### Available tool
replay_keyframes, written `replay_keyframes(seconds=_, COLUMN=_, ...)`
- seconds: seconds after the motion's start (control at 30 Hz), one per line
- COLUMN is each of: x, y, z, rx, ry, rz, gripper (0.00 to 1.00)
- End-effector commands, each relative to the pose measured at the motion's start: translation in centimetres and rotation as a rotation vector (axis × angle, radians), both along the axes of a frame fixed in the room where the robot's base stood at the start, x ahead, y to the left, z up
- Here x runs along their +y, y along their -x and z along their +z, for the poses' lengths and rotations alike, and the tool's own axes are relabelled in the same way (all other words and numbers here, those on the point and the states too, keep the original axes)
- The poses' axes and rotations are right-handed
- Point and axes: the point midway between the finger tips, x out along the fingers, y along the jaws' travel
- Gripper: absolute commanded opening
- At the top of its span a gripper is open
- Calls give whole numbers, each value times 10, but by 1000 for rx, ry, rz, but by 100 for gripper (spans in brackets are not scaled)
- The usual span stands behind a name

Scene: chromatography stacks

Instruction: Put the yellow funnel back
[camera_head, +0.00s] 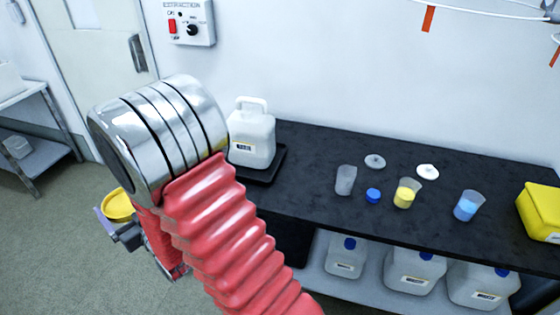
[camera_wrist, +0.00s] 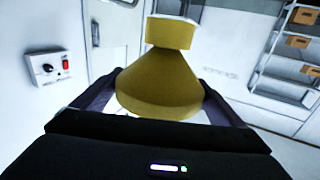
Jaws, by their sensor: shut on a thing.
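The yellow funnel (camera_wrist: 160,82) is between the two fingers of my gripper (camera_wrist: 160,100) in the wrist view, and the gripper is shut on it. In the head view the yellow funnel (camera_head: 118,206) shows at the left, low behind my arm, beside my gripper (camera_head: 120,230). It is held in the air, apart from the black bench. My arm hides part of the gripper and part of the funnel.
A white jug (camera_head: 251,135) stands on a black tray (camera_head: 262,172) at the left end of the black bench (camera_head: 310,150). Beakers with yellow liquid (camera_head: 406,194) and blue liquid (camera_head: 468,206) stand farther right, near a yellow box (camera_head: 541,210). Several jugs (camera_head: 412,270) sit below. Open floor lies left.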

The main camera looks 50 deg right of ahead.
Motion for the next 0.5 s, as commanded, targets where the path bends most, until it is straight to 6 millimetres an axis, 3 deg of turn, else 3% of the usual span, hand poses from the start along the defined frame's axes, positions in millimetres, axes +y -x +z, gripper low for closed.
replay_keyframes(seconds=0.5, x=-18, y=-2, z=-1, rx=-1, ry=0, rz=-27, gripper=68)
